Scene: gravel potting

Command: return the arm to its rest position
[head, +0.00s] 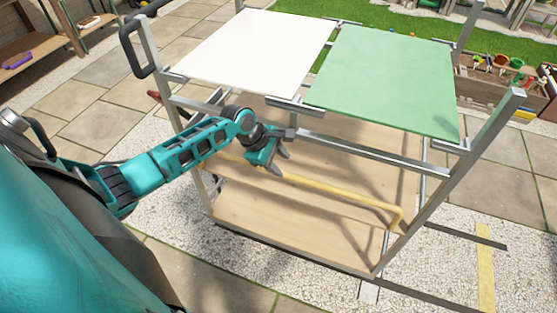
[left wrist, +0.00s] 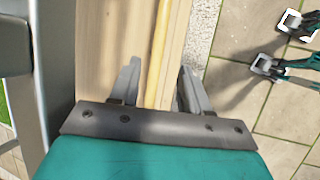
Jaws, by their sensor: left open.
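My left arm reaches in from the left in the head view. Its gripper (head: 282,151) is in front of the metal-framed cart (head: 375,155), just below the level of its top panels. In the left wrist view the two fingers of the left gripper (left wrist: 155,85) stand apart with nothing between them. Behind them, a yellow bar (left wrist: 158,50) and a pale wooden shelf show. My right gripper is not in the head view.
The cart carries a white panel (head: 250,50) and a green panel (head: 385,80) on top, both bare. A wooden lower shelf (head: 290,225) and the yellow bar (head: 330,190) lie below. A wooden shelf unit stands far left; planter boxes (head: 500,95) stand far right.

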